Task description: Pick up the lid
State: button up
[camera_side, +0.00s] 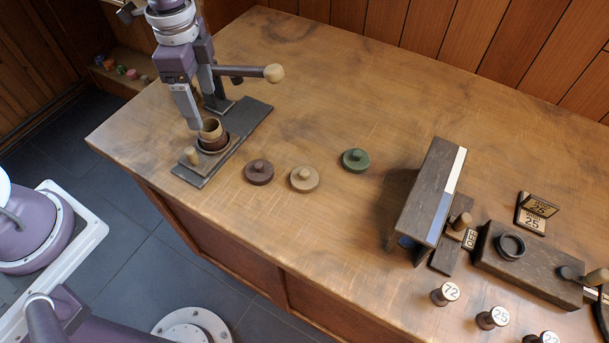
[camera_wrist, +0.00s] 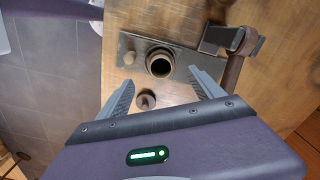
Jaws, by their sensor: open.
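Three round knobbed lids lie on the wooden table in the side view: a dark brown lid (camera_side: 259,173), a tan lid (camera_side: 304,179) and a green lid (camera_side: 355,160). My gripper (camera_side: 201,118) is open above the dark plate, left of the lids, close to a wooden cup (camera_side: 211,129) seated in a dark ring. In the wrist view my open gripper (camera_wrist: 162,78) has nothing in its jaws. A small dark brown lid (camera_wrist: 146,98) shows between the fingers there, below them, with the cup (camera_wrist: 160,65) beyond it. The tan and green lids are not seen in the wrist view.
The dark plate (camera_side: 190,174) carries a wooden peg (camera_side: 192,155) and a lever with a ball knob (camera_side: 273,73) reaching right. A slanted dark board (camera_side: 424,195) stands right of the lids. Numbered spools (camera_side: 445,294) are at lower right. The back middle table is clear.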

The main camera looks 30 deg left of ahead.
notch_tip(320, 180, up, 12)
jog(key=m, duration=0.6)
send_over(305, 172)
jog(key=f, duration=0.1)
notch_tip(305, 172, down, 22)
jog(key=c, duration=1.4)
